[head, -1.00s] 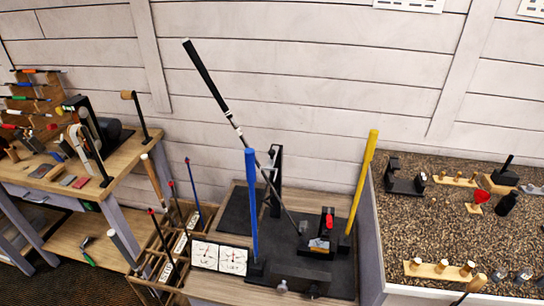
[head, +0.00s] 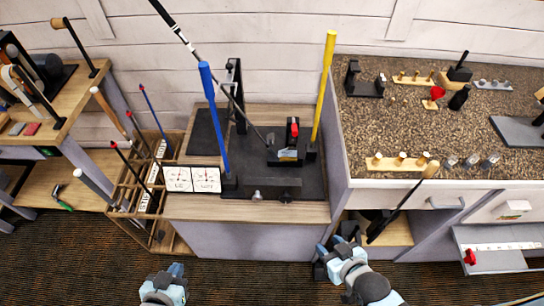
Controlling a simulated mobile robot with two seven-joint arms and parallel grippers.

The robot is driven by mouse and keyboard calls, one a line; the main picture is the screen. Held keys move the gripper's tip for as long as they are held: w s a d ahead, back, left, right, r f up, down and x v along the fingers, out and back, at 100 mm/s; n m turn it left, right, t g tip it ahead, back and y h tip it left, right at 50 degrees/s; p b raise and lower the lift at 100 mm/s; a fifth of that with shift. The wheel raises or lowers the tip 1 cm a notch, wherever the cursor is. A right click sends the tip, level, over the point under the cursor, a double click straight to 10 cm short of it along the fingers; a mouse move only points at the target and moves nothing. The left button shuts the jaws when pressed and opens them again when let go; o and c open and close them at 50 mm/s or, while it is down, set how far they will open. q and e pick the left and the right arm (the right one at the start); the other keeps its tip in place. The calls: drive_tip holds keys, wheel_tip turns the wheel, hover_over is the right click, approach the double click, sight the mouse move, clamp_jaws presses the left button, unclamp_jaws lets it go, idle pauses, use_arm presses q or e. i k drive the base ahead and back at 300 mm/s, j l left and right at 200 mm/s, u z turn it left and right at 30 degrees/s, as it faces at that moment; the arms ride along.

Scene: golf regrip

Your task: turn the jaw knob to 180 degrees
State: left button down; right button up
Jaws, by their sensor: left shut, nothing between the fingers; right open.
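A black bench fixture (head: 272,182) stands on the dark mat of the middle bench. At its front edge are a small silver knob (head: 257,195) and a darker knob (head: 285,198). I cannot tell which is the jaw knob, or its angle. Behind them is an upright black part with a red top (head: 294,130). A golf club (head: 215,75) slants up left from its head (head: 288,154) there. My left gripper (head: 175,270) is shut and empty, low in front of the bench. My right gripper (head: 335,247) is open and empty, below the bench's right front edge. Both are apart from the knobs.
A blue post (head: 214,120) and a yellow post (head: 324,90) rise beside the fixture. A rack of clubs (head: 150,195) is at left. A speckled counter (head: 440,125) is at right, with a club (head: 402,205) leaning at its front.

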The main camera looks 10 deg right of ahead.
sight(257, 197)
drive_tip(key=i+j+z, duration=0.1)
drive_tip(key=j+z, duration=0.15)
drive_tip(key=j, duration=0.95)
drive_tip(key=j+z, duration=0.25)
drive_tip(key=j, duration=0.95)
